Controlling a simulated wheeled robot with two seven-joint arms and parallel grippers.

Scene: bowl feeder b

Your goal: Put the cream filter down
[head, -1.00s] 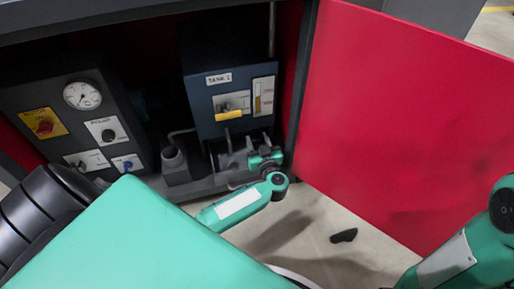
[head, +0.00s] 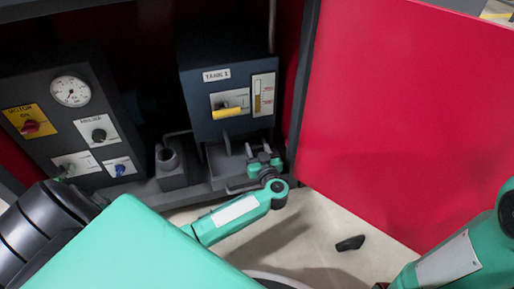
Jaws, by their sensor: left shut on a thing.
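My left gripper (head: 262,158) is in front of the lower part of the open cabinet, just below the blue tank unit. It is small in the view and seen from behind, at the end of my green forearm. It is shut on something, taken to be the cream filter. I cannot make out the cream filter itself; no cream-coloured part shows clearly near the jaws. My right arm enters at the lower right, but its gripper is outside the picture.
The blue tank unit (head: 225,95) has a yellow handle (head: 227,113). A grey cup-like holder (head: 169,166) stands left of the gripper. A control panel (head: 70,120) is further left. A red door (head: 400,110) stands open at right. A small dark object (head: 350,243) lies on the floor.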

